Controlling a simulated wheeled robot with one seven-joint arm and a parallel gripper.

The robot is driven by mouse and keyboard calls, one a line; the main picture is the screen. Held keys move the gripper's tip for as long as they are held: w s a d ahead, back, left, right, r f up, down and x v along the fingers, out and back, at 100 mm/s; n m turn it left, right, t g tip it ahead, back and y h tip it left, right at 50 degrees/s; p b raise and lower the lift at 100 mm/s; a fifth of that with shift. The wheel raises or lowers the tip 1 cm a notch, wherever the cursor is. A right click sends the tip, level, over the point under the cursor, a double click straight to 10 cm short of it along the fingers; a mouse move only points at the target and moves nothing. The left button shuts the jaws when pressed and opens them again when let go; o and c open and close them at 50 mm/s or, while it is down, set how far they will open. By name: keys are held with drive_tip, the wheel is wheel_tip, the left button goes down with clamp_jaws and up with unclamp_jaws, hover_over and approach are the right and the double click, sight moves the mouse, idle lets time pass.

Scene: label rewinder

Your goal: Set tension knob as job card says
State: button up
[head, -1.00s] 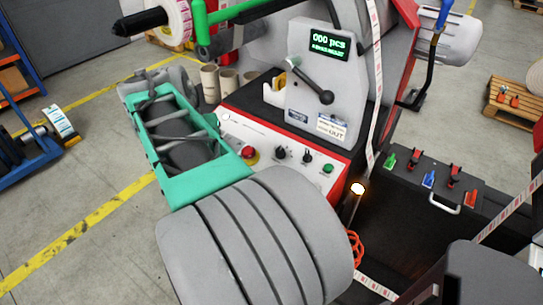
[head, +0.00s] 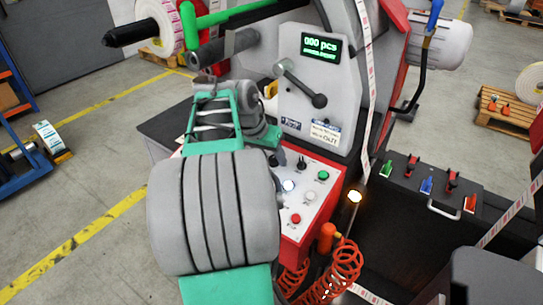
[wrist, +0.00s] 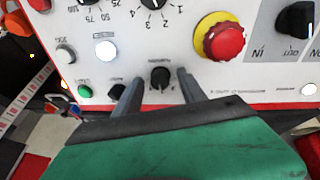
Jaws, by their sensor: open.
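In the wrist view the panel appears upside down. My gripper (wrist: 159,80) is open, with one finger on each side of a small black knob (wrist: 160,76); I cannot tell whether they touch it. The knob's label is too small to read. Two larger black dials are cut off at the top edge: one (wrist: 90,3) has a scale showing 50, 75 and 100, the other (wrist: 153,3) has small numbers. In the head view my arm hides the fingertips and part of the control panel (head: 318,210). I cannot tell which knob sets tension. No readable job card shows.
A red stop button on a yellow collar (wrist: 220,40) and a black IN/OUT selector (wrist: 295,20) are right of my fingers. White (wrist: 105,50) and green (wrist: 85,91) buttons are left. The lever (head: 302,84) and vertical label web (head: 366,90) stand near the panel in the head view.

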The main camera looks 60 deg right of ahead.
clamp_jaws()
idle(0.3)
idle(0.4)
drive_tip(key=m, duration=0.2)
drive_tip(key=shift+m+b, duration=0.4)
drive_tip(key=shift+d+m+g+y+b, duration=0.1)
drive_tip(key=shift+m+g+y+b, duration=0.35)
drive_tip(key=shift+m, duration=1.45)
unclamp_jaws()
